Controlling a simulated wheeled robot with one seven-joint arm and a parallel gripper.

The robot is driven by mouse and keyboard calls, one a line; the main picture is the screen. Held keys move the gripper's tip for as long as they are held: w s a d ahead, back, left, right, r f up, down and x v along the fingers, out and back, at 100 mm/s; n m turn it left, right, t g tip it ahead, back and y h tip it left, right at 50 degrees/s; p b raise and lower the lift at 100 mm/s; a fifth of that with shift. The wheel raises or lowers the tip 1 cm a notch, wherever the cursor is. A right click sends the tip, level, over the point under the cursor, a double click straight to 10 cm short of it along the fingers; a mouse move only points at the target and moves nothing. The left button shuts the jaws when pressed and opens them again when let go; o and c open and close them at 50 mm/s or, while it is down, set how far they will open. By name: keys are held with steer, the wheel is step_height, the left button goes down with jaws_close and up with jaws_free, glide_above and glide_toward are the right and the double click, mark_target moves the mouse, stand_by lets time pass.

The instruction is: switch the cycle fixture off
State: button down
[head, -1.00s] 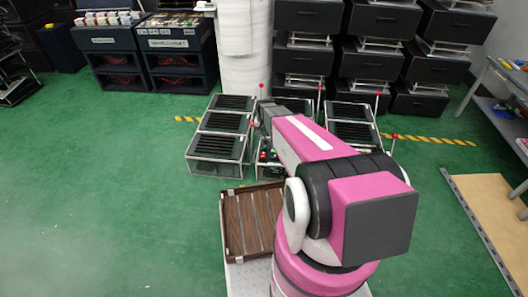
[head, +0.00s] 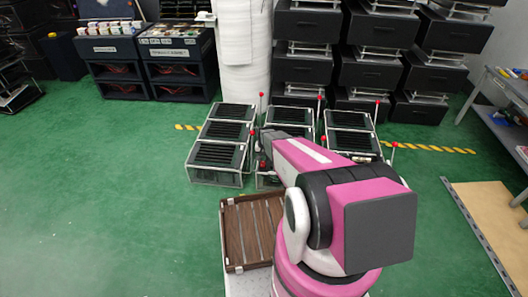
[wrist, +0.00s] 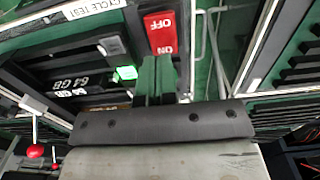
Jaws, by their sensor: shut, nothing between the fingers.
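In the wrist view a label reading CYCLE TEST (wrist: 88,8) marks the dark fixture panel. Beside it is a red rocker switch (wrist: 160,33) marked OFF and ON, its ON end nearer my fingers. A lit green indicator (wrist: 126,73) is left of the fingers. My gripper (wrist: 158,62) is shut and empty, its fingertips close to the switch's ON end; contact cannot be told. In the head view my gripper end (head: 266,134) is over the middle column of fixtures, and my arm hides part of that column. The switch cannot be made out there.
Neighbouring fixtures stand at left (head: 216,155) and right (head: 350,143), with upright red-tipped levers (head: 320,98). A red-knobbed lever (wrist: 35,151) is at lower left in the wrist view. A brown slatted tray (head: 250,232) lies near my base. Green floor at left is clear.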

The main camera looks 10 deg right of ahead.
mark_target(263, 164)
steer(key=shift+f, duration=1.15)
